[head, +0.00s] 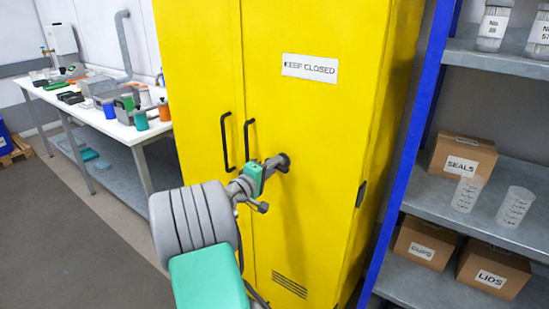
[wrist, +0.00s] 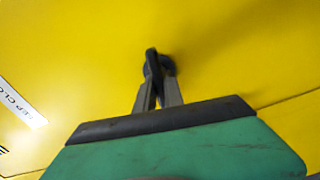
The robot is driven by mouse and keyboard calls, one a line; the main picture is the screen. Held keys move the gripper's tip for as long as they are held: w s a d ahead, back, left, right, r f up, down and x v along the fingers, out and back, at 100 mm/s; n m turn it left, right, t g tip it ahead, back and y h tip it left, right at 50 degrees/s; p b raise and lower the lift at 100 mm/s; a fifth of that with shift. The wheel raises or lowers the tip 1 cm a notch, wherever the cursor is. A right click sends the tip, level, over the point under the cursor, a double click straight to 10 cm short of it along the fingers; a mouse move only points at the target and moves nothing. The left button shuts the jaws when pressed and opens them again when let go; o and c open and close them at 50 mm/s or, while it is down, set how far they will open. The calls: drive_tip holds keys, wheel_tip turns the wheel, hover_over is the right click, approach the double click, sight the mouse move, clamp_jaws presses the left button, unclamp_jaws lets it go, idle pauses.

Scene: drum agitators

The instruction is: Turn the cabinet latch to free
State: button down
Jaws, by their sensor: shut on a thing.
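The tall yellow cabinet (head: 315,140) stands shut in the middle of the head view, with two black door handles side by side. Its dark round latch (head: 284,161) sits on the right door, to the right of the handles. My gripper (head: 276,164) reaches it from the lower left. In the wrist view my gripper (wrist: 157,97) has both grey fingers closed on the dark upright grip of the latch (wrist: 152,62). The fingers hide part of the latch, so its exact turn is hard to tell.
A white sign (head: 309,67) is on the right door above the latch. A blue-framed shelf (head: 425,120) with boxes and clear beakers stands close on the right. A white bench (head: 125,130) with cups and tools is at the left. Grey floor is free at lower left.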

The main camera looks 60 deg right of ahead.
drive_tip(key=shift+n+p, duration=0.75)
drive_tip(key=shift+n, duration=0.25)
drive_tip(key=c, duration=1.4)
unclamp_jaws()
drive_tip(key=shift+c, duration=0.2)
drive_tip(key=w+a, duration=0.1)
drive_tip(key=a, duration=0.6)
drive_tip(key=shift+a+b, duration=0.4)
drive_tip(key=shift+b, duration=0.05)
drive_tip(key=shift+w, duration=0.1)
